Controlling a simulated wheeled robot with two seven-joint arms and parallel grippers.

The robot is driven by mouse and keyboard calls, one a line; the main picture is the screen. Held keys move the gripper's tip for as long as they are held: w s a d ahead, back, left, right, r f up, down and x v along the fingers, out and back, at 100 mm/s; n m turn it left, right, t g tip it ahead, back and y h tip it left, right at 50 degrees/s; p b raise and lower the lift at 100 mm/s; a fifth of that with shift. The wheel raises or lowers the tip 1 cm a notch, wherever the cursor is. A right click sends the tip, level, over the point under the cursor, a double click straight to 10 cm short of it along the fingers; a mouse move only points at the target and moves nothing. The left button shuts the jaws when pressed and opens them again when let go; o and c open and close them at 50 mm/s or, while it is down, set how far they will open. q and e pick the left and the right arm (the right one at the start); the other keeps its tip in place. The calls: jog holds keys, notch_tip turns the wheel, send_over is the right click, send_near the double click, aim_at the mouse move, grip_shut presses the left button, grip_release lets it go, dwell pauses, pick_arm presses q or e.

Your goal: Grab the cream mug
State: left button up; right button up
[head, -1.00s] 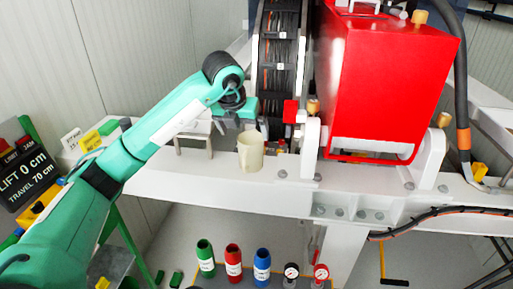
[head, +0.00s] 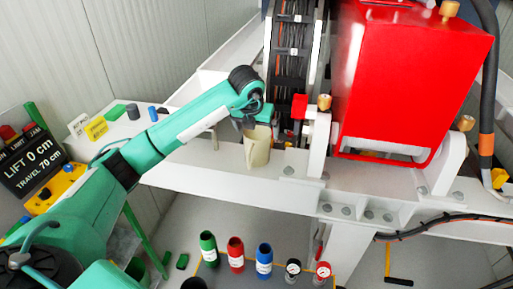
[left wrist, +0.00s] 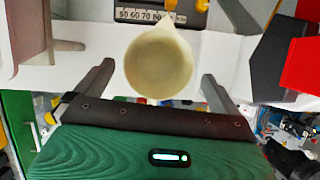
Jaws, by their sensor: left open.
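My right gripper is not in view.
A big red housing (head: 410,80) stands to the right of the mug, with a white bracket (head: 319,140) nearer. Green, red and blue bottles (head: 236,254) stand below. The beam left of the mug is mostly clear.

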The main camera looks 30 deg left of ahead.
aim_at(257, 137)
pick_arm(q)
jog(key=p+x, duration=0.2)
jog(key=x, duration=0.2)
jog(key=shift+s+f, duration=0.1)
jog(key=shift+s, duration=0.1)
jog(key=shift+w+f, duration=0.1)
jog(key=shift+f, duration=0.2)
jog(key=c, duration=0.8)
jog(key=shift+c, duration=1.1)
